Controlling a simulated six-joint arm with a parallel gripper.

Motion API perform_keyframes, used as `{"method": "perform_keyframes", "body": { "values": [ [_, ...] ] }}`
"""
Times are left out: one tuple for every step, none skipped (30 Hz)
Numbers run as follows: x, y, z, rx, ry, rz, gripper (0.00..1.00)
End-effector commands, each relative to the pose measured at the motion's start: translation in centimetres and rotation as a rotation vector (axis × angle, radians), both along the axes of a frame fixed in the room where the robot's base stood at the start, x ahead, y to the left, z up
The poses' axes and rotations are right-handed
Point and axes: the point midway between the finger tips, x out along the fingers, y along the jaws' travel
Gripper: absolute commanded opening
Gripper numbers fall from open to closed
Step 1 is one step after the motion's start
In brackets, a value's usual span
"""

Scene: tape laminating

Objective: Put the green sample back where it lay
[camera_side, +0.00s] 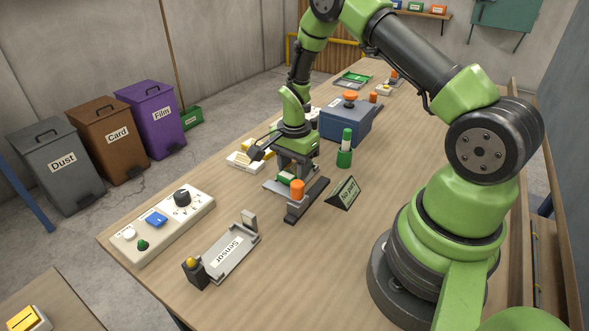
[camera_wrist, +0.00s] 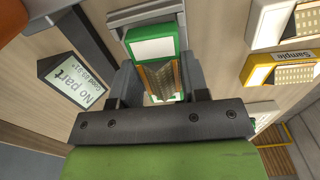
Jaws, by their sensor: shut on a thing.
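My gripper (camera_side: 290,171) is low over the middle of the bench, shut on the green sample. In the wrist view my gripper (camera_wrist: 153,88) has its dark fingers on either side of the green sample (camera_wrist: 153,36), a green block with a white label and a ribbed tan face. In the side view only a small part of the green sample (camera_side: 285,178) shows under my gripper. A grey plate (camera_side: 274,187) lies just below it. I cannot tell whether the sample touches the plate.
A dark bar with an orange knob (camera_side: 297,190) and a "No part" sign (camera_side: 345,193) stand close by on the right. A yellow sample (camera_wrist: 272,71) lies beside my gripper. A blue box (camera_side: 345,122) stands behind, the sensor tray (camera_side: 228,252) in front.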

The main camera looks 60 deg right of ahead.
Motion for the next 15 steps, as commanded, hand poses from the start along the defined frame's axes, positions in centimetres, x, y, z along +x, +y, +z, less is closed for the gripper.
{"method": "perform_keyframes", "body": {
  "values": [
    [0.1, 0.0, 0.6, -0.001, -0.003, 0.001, 0.18],
    [0.1, 0.0, 1.0, -0.001, -0.004, 0.001, 0.18],
    [0.0, 0.0, 1.6, -0.001, -0.003, 0.001, 0.18],
    [0.0, 0.0, 2.0, -0.002, -0.004, 0.002, 0.18],
    [0.1, 0.0, 2.6, -0.002, -0.005, 0.002, 0.18],
    [0.1, 0.0, 3.4, -0.002, -0.007, 0.001, 0.18],
    [0.1, 0.0, 4.0, -0.002, -0.006, 0.0, 0.18],
    [0.1, 0.0, 4.6, -0.002, -0.006, 0.0, 0.18],
    [0.1, 0.0, 5.4, -0.002, -0.007, 0.001, 0.18],
    [0.1, 0.0, 6.0, -0.002, -0.006, 0.001, 0.18],
    [0.1, 0.0, 6.6, -0.002, -0.006, 0.002, 0.18],
    [0.0, 0.0, 7.2, -0.002, -0.006, 0.001, 0.18],
    [0.0, 0.0, 7.7, -0.001, -0.004, 0.0, 0.18],
    [0.1, 0.0, 8.1, -0.002, -0.005, 0.003, 0.18],
    [0.2, 0.0, 8.5, -0.002, -0.003, 0.013, 0.18]
  ]
}}
